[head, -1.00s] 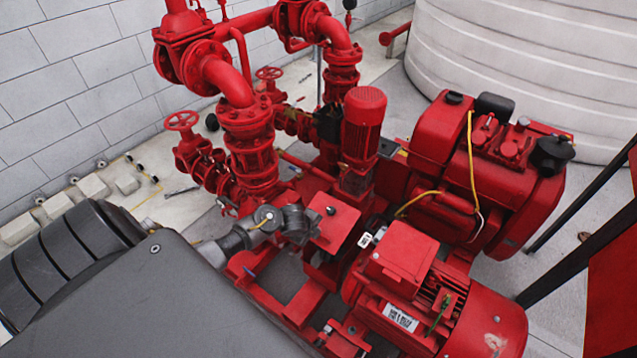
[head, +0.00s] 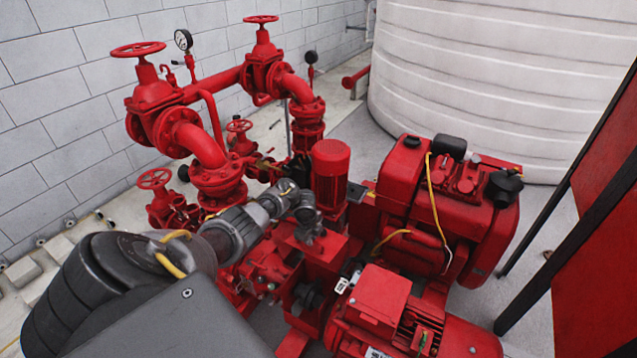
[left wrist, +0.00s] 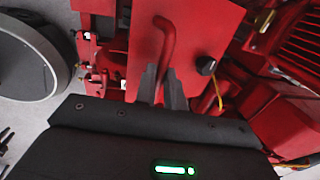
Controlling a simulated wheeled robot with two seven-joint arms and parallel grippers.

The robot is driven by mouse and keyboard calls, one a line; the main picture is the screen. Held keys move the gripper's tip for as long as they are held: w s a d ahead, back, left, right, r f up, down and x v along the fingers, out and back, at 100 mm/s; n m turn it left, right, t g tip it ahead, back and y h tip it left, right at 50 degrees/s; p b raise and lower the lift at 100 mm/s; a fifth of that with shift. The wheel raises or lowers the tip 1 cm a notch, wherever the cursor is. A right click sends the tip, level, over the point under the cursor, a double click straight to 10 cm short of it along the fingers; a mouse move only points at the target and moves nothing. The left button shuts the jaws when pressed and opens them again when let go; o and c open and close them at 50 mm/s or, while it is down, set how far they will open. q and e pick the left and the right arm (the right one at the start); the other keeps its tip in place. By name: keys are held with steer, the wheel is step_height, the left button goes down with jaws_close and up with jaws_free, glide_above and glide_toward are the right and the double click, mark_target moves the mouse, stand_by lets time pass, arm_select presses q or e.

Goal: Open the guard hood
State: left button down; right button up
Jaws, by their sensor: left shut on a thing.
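The guard hood (head: 333,252) is a red plate-like cover between the red vertical pump motor and the red horizontal motor. In the left wrist view the hood (left wrist: 205,35) fills the upper middle, with a bent red handle (left wrist: 168,38) and a black knob (left wrist: 206,66) on it. My left gripper (head: 311,238) is at the hood in the head view, partly covering it. In the left wrist view its fingers (left wrist: 163,85) are closed around the lower end of the handle. Dark round parts (head: 306,298) show below the hood. My right gripper is not in view.
The vertical motor (head: 330,175) stands just behind the hood. The red engine (head: 450,205) with yellow cables is to the right, the horizontal motor (head: 405,320) in front. Valves and pipes (head: 205,140) rise at the back left. A dark post (head: 575,245) crosses the right side.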

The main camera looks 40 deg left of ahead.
arm_select(q)
steer(key=shift+w+a, duration=0.1)
steer(key=shift+w, duration=0.2)
steer(key=c, duration=1.5)
jaws_free()
steer(key=shift+w, duration=0.1)
steer(key=shift+r, duration=0.45)
step_height(320, 180, up, 10)
steer(key=s+p, duration=0.1)
steer(key=p, duration=0.1)
steer(key=shift+s+d+f+p, duration=0.2)
steer(key=shift+s+p, duration=0.1)
steer(key=shift+s, duration=0.1)
